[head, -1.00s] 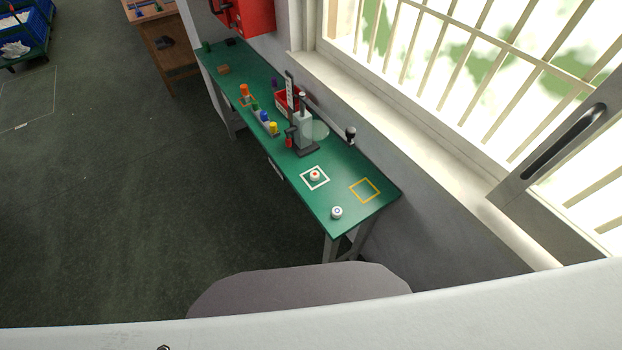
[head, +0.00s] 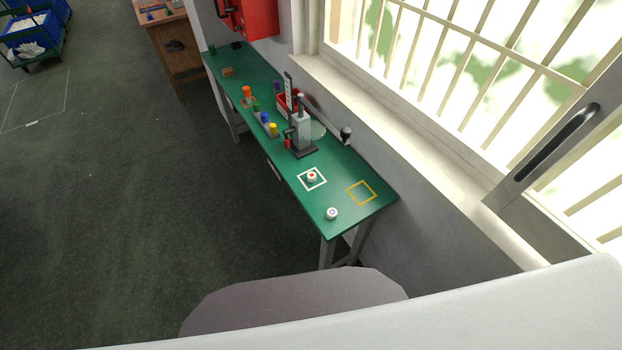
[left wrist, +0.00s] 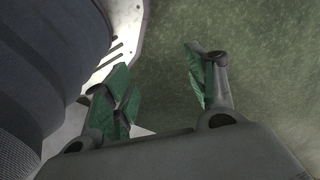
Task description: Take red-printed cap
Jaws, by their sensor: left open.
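The red-printed cap (head: 312,176) is white with a red mark on top and sits inside the white square outline (head: 303,186) on the green bench. A second white cap (head: 332,213) with a dark, bluish mark stands near the bench's front end, outside the outlines. My left gripper (left wrist: 162,88) shows only in the left wrist view, its green-padded fingers apart and empty, over the floor beside my own body. It is away from the caps. My right gripper is not in view.
The green bench (head: 342,167) runs along the wall under the barred window. The pad printer (head: 301,135) stands behind the caps, with a red bin (head: 284,104) and coloured bottles beside it. A yellow outline (head: 361,193) is empty. The floor left of the bench is clear.

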